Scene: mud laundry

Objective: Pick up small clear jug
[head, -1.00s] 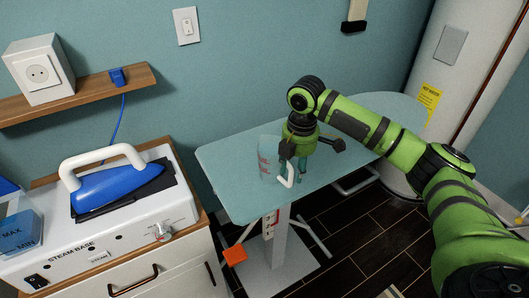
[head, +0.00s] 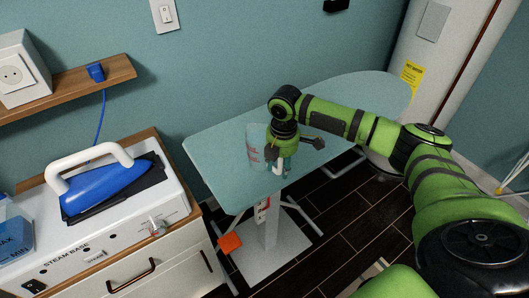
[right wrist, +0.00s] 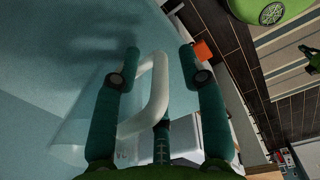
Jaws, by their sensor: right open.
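The small clear jug (head: 254,146) stands on the light blue ironing board (head: 340,100), near its front left part. It is see-through with red marks and has a white handle (right wrist: 157,90). My right gripper (head: 281,166) points down right beside the jug on its handle side and partly hides it. In the right wrist view my right gripper (right wrist: 158,62) is open, with the white handle between its two fingers. I cannot tell whether the fingers touch the handle. My left gripper is not in view.
A blue iron (head: 112,190) rests on the steam base (head: 125,232) at left. A wooden shelf (head: 60,92) holds a white socket box (head: 20,72). An orange object (head: 230,242) lies below the board. The board's right part is clear.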

